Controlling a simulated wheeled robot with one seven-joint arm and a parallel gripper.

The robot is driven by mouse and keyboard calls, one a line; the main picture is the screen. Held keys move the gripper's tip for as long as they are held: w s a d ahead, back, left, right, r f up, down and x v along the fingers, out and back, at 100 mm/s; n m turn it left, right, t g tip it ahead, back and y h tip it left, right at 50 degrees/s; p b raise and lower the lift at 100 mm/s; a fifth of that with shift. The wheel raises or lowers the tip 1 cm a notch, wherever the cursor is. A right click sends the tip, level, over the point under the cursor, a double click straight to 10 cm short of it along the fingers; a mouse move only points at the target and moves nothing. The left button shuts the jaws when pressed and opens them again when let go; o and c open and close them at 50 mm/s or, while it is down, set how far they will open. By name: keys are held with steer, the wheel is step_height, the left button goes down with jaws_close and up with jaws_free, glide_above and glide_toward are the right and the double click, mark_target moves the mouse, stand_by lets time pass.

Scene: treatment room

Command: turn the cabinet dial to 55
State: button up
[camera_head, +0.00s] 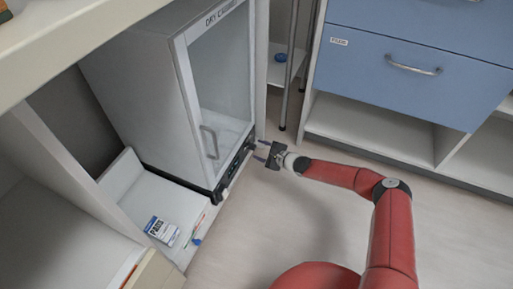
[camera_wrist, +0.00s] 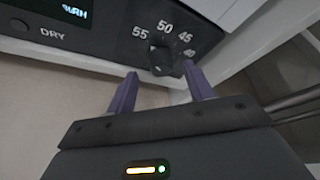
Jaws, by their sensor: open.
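The cabinet is a white box labelled DRY CABINET (camera_head: 185,90) with a clear door and a black control strip (camera_head: 232,168) along its base. In the wrist view the black dial (camera_wrist: 161,57) sits on that strip, with the marks 55, 50 and 45 around its top and a further mark at its right. I cannot tell for sure which mark it points to. My gripper (camera_head: 257,150) is open in front of the strip's right end. In the wrist view its two purple fingers (camera_wrist: 160,76) stand either side of the dial's lower part; contact is not clear.
A DRY button (camera_wrist: 19,26) and a lit display (camera_wrist: 60,12) are left of the dial. Metal shelf posts (camera_head: 290,65) and a blue drawer unit (camera_head: 400,70) stand to the right. A PADS box (camera_head: 162,231) lies on the lower left shelf. Floor in front is clear.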

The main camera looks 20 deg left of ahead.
steer(key=shift+p+v, duration=0.4)
steer(key=shift+v, duration=2)
steer(key=shift+r, duration=0.1)
steer(key=s+d+r+n+g+h+p, duration=0.1)
steer(key=s+r+n+g, duration=0.1)
steer(key=r+n, duration=0.35)
steer(key=s+d+r+n+g+h+p, duration=0.1)
steer(key=s+r+n+g, duration=0.15)
steer(key=r, duration=0.65)
steer(key=s+d+r+n+h+p, duration=0.1)
steer(key=s+d+r+n+h, duration=0.25)
steer(key=d+r, duration=0.45)
steer(key=s+d+r+n+h+p, duration=0.1)
steer(key=s+d+r+n+h, duration=0.3)
steer(key=r, duration=0.7)
steer(key=s+d+r+m+t+h+p, duration=0.1)
steer(key=s+d+r+t+h, duration=0.1)
steer(key=s+d+r, duration=0.7)
steer(key=s+d+r+m+t+h+p, duration=0.1)
steer(key=s+d+r+t+h+p, duration=0.1)
steer(key=s+d+r, duration=0.7)
steer(key=s+d+t, duration=0.1)
steer(key=s, duration=0.3)
steer(key=shift+s+r, duration=0.25)
steer(key=shift+r, duration=0.05)
steer(key=shift+d, duration=0.15)
